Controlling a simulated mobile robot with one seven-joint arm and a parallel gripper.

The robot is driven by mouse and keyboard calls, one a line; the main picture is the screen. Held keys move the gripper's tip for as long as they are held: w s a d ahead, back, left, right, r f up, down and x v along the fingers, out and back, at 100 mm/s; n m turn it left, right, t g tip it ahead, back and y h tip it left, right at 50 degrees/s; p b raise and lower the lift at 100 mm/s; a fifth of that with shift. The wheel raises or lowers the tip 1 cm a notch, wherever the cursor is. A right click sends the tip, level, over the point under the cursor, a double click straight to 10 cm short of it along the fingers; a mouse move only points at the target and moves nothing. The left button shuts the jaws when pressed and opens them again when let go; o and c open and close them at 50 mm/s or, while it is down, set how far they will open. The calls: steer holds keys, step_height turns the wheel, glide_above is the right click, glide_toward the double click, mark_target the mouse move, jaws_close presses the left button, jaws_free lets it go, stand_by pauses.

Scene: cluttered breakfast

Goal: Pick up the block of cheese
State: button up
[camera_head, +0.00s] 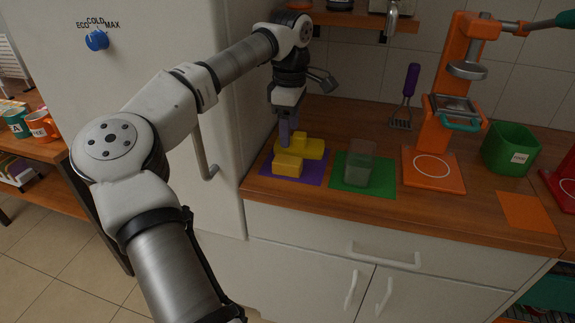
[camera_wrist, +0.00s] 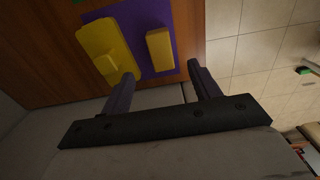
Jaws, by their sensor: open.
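Two yellow things lie on the purple mat (camera_head: 314,178) on the counter. The nearer one is a plain, small rectangular block (camera_head: 288,164), which looks like the cheese; it also shows in the wrist view (camera_wrist: 160,49). Behind it is a larger yellow piece with a raised part (camera_head: 314,148), at the left in the wrist view (camera_wrist: 98,48). My gripper (camera_head: 285,140) points down above the mat. In the wrist view my gripper (camera_wrist: 161,70) is open and empty, with the plain block beyond and between its fingertips. The left finger overlaps the larger piece's edge in the picture; contact cannot be told.
A clear container (camera_head: 358,165) stands on a green mat (camera_head: 378,188) right of the purple one. An orange machine (camera_head: 436,145) and a green bin (camera_head: 511,150) stand farther right. The fridge (camera_head: 222,120) is close on the left. The counter's front edge is near the mat.

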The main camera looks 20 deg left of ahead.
mark_target(290, 160)
step_height(290, 160, down, 10)
steer(key=shift+r+p, duration=0.2)
steer(key=shift+p, duration=0.5)
steer(key=c, duration=1.1)
steer(key=shift+r, duration=0.1)
step_height(290, 160, up, 20)
steer(key=shift+f+b, duration=0.1)
steer(key=shift+b, duration=0.3)
